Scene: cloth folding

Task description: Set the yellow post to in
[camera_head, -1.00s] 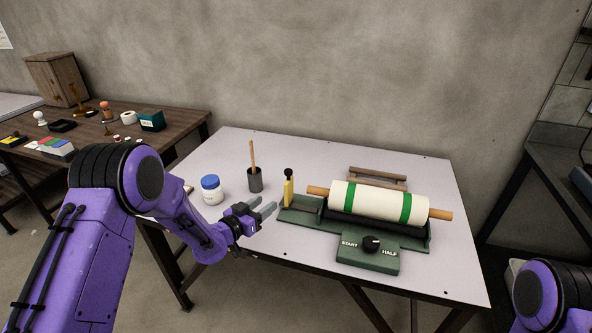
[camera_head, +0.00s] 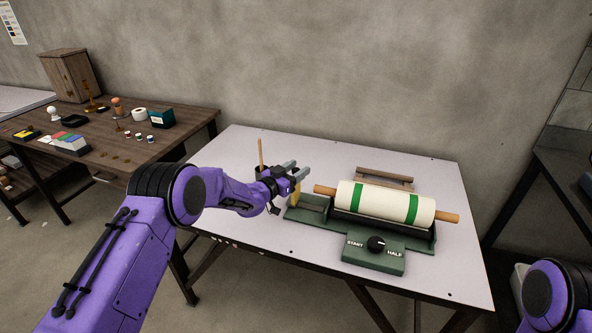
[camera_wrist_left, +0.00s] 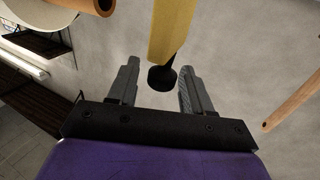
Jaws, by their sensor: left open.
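The yellow post (camera_head: 296,196) stands at the left end of the green base (camera_head: 318,230), beside the white roller with green bands (camera_head: 386,203). In the head view, my left gripper (camera_head: 302,167) hides the post's upper part. In the left wrist view, the yellow post (camera_wrist_left: 171,28) ends in a black knob (camera_wrist_left: 161,78). The knob lies between the two spread fingers of my left gripper (camera_wrist_left: 160,66), with a gap visible on each side. My right gripper is out of view.
A dial (camera_head: 376,243) marked START and HALF sits on the base's front. A wooden rack (camera_head: 385,177) lies behind the roller. The table's right side (camera_head: 465,255) is bare.

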